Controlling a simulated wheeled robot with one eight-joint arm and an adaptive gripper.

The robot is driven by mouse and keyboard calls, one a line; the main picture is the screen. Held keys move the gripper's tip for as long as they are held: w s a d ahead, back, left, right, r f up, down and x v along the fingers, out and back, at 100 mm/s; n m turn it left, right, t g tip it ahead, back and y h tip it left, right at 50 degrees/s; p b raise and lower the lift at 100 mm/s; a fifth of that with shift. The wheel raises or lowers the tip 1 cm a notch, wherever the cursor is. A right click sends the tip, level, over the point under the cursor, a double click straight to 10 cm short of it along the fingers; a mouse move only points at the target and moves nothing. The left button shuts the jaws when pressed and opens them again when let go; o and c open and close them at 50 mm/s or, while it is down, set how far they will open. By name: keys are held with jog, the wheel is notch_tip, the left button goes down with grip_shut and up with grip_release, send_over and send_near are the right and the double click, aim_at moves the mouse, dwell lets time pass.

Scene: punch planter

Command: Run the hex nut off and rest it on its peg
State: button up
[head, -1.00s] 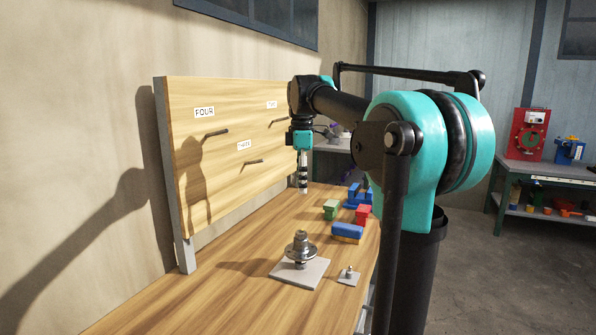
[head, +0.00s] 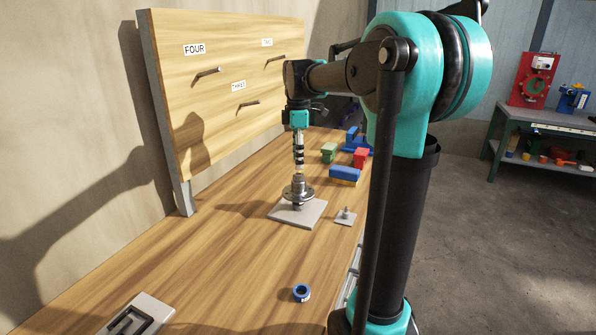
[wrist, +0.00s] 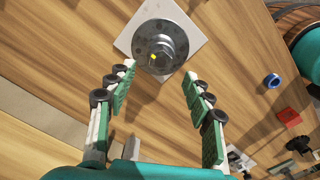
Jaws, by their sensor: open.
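A metal fixture (head: 298,193) stands on a square light plate (head: 313,213) on the bench. It has a round flange, with a hex nut at its top centre. In the wrist view the flange (wrist: 178,38) has holes around it, and the hex nut (wrist: 164,58) carries a small yellow mark. My gripper (head: 299,170) points down just above the nut. In the wrist view my gripper (wrist: 159,72) is open and empty, its fingers apart on either side below the nut. A small plate with a short upright peg (head: 346,212) stands right of the fixture.
A pegboard (head: 220,90) with labels and several slanted pegs stands behind. Coloured blocks (head: 345,174) lie beyond the fixture. A blue ring (head: 301,293) and a grey slotted plate (head: 150,312) lie nearer. The bench between them is clear.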

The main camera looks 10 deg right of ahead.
aim_at(299, 174)
jog(key=shift+f, duration=2.5)
jog(key=shift+c, duration=0.3)
grip_shut()
jog(key=n, duration=0.4)
jog(key=shift+n, duration=0.4)
jog(key=n, duration=0.3)
jog(key=shift+s+n, duration=0.1)
jog(key=shift+n, duration=0.2)
jog(key=n, duration=0.4)
jog(key=shift+n, duration=0.4)
jog(key=n, duration=0.3)
jog(key=shift+d+n, duration=0.1)
jog(key=shift+n, duration=0.2)
jog(key=shift+o, duration=1.6)
grip_release()
